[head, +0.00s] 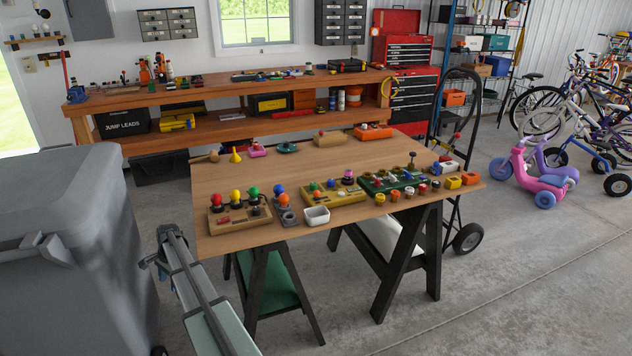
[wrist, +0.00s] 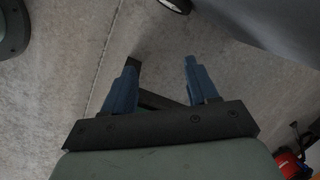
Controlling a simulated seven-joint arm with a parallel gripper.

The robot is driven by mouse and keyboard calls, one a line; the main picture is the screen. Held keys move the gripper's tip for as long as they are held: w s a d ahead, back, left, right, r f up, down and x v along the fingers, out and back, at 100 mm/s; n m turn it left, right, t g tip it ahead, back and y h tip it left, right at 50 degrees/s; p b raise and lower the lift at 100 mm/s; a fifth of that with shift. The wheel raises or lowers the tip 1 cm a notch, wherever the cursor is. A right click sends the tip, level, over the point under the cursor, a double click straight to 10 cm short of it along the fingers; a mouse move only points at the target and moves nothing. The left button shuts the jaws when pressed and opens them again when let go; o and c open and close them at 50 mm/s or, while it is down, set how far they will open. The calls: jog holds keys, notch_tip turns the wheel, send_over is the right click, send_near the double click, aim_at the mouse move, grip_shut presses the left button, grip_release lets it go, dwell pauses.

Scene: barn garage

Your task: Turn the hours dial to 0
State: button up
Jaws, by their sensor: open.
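No dial marked as hours can be made out; the controls are too small to read in the head view. Three control boards stand along the front of the wooden table (head: 270,170): a tan board (head: 218,222) with red, yellow and green balls, a yellow board (head: 346,197) with small coloured knobs, and a green board (head: 376,188) with several knobs. My gripper (head: 163,248) is left of the table, apart from all boards, near the grey bin. In the wrist view my gripper (wrist: 161,63) is open and empty, with its two blue fingers apart over bare floor.
A large grey bin (head: 60,190) stands close at the left of my arm. A white tray (head: 317,216) and several small coloured pieces sit near the table's front edge. A workbench (head: 230,92) is behind. Bare concrete floor lies at the front right.

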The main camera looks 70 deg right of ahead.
jog(key=w+d+r+m+t+h, duration=0.25)
jog(key=d+r+m, duration=0.35)
jog(key=d+r, duration=2.1)
notch_tip(320, 180, up, 6)
jog(key=n+g, duration=0.4)
jog(key=n, duration=0.3)
send_over(331, 180)
jog(key=shift+y, duration=0.35)
notch_tip(331, 180, down, 13)
jog(key=shift+r, duration=0.2)
jog(key=shift+c, duration=0.3)
